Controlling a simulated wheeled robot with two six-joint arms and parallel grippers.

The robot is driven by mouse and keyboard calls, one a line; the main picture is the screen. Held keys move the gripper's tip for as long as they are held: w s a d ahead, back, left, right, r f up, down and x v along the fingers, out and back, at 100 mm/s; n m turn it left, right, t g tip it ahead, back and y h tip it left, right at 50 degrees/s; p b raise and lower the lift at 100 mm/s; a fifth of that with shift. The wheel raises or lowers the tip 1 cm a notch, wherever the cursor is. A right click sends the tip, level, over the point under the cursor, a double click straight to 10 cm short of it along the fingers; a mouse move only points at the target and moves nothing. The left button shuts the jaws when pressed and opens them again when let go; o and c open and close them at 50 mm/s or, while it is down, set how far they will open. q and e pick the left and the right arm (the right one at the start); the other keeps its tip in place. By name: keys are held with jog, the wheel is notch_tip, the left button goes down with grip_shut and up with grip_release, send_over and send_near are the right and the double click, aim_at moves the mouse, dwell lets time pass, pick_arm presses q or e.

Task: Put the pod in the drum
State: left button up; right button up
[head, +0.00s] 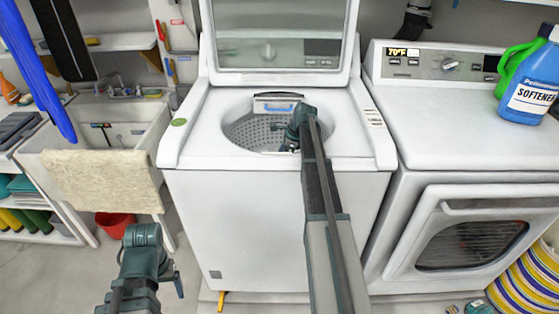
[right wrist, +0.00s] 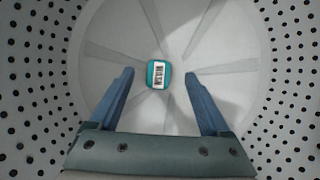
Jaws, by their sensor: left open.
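The pod (right wrist: 159,74), a small teal block with a white barcode label, shows in the right wrist view near the middle of the drum floor. My right gripper (right wrist: 159,78) is open, its two blue fingers on either side of the pod in the picture and touching neither side of it. The drum (head: 245,131) is the perforated tub of the open white washer; it also shows in the right wrist view (right wrist: 262,95). In the head view my right arm reaches into it, its fingers hidden. My left gripper (head: 170,276) is low in front of the washer, open and away from the pod.
The washer lid (head: 285,75) stands raised behind the drum. A dryer (head: 470,135) with a blue softener bottle (head: 530,90) stands at right. A sink (head: 130,135) with a beige towel (head: 105,182) is at left, a red bucket (head: 115,222) below.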

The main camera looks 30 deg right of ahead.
jog(key=shift+s+a+f, duration=0.1)
jog(key=shift+s+a, duration=0.15)
jog(key=p+v, duration=1.2)
jog(key=v, duration=0.1)
jog(key=shift+w+p, duration=0.3)
jog(key=shift+w, duration=0.05)
jog(key=shift+d, duration=0.1)
